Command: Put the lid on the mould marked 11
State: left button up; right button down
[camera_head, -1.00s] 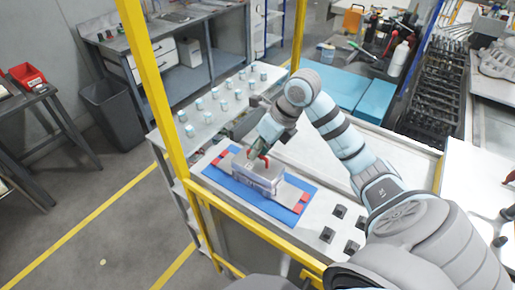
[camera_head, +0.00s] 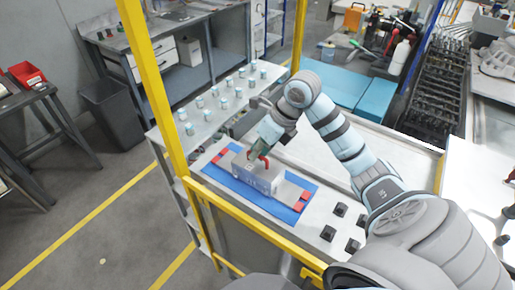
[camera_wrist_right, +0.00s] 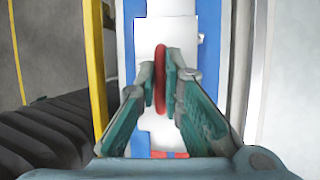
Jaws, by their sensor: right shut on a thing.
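A grey block-shaped mould (camera_head: 262,186) sits on a blue mat (camera_head: 245,190) on the bench. Its front bears faint marks that I cannot read for certain. A pale lid with a red handle (camera_head: 266,160) is at the top of the mould; I see no clear gap between them. My right gripper (camera_head: 258,156) is shut on the red handle from above. In the right wrist view the red handle (camera_wrist_right: 161,78) stands between the two fingers, with the pale lid top (camera_wrist_right: 182,38) under it. My left gripper is not in view.
Red blocks (camera_head: 301,205) lie at the mat's ends. Small black blocks (camera_head: 340,209) stand to the right. Several small pale cups (camera_head: 200,102) stand on the shelf behind. A yellow rail (camera_head: 240,225) runs along the front, with a yellow post (camera_head: 155,90) at left.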

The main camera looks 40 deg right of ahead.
jog(key=c, duration=1.6)
grip_release()
jog(key=shift+c, duration=0.2)
jog(key=v, duration=1.2)
